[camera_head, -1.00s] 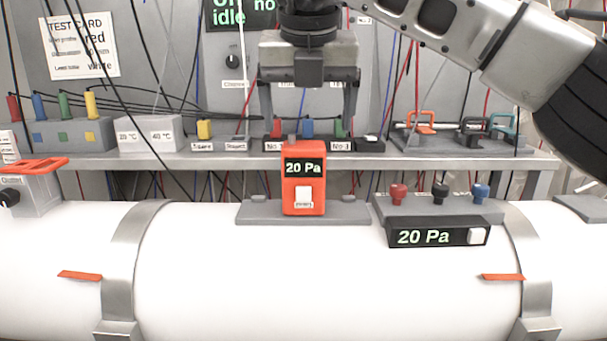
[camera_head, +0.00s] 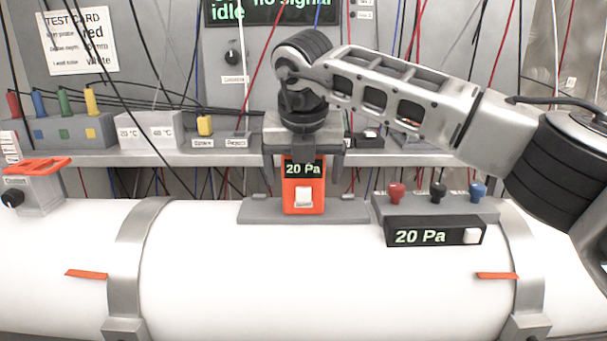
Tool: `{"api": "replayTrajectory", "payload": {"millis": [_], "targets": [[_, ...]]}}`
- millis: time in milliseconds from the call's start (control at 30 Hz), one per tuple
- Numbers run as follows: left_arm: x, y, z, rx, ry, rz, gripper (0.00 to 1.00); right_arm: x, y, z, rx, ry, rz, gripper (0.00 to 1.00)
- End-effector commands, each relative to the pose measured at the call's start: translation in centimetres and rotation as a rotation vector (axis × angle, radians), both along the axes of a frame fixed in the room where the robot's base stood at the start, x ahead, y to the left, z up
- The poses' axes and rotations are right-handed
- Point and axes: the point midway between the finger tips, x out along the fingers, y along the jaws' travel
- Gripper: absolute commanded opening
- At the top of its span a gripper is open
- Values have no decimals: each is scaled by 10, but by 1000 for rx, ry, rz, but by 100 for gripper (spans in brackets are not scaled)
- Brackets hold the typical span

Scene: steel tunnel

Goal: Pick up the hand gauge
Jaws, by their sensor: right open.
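The hand gauge (camera_head: 304,188) is an orange upright box with a dark display reading "20 Pa" and a white button. It stands on a grey plate (camera_head: 262,212) on top of the white pipe. My right gripper (camera_head: 303,176) points down over it and is open. One finger is on each side of the gauge's upper part, with a gap visible on both sides. The gauge's top is hidden behind the gripper body. My left gripper is not in view.
To the right, a grey block with red, black and blue plugs carries a second "20 Pa" display (camera_head: 435,236). A grey shelf (camera_head: 200,159) with small boxes runs behind. An orange-topped box (camera_head: 38,185) stands at the left. Cables hang behind.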

Motion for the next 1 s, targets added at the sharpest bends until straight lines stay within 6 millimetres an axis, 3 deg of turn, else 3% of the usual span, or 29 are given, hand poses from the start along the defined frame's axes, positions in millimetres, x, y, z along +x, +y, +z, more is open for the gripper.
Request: {"api": "replayTrajectory", "payload": {"millis": [67,100,267,300,733,867,1000], "targets": [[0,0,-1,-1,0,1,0,0,0,0,0,0,0,87],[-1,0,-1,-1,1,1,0,0,0,0,0,0,0,82],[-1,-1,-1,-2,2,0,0,0,0,0,0,0,0,37],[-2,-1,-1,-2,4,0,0,0,0,0,0,0,0,34],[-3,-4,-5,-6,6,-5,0,0,0,11,2,-5,-1,34],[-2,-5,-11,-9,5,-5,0,0,1,31,3,-7,-2,34],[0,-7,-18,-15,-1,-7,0,-26,0,61,1,-9,4,34]]}}
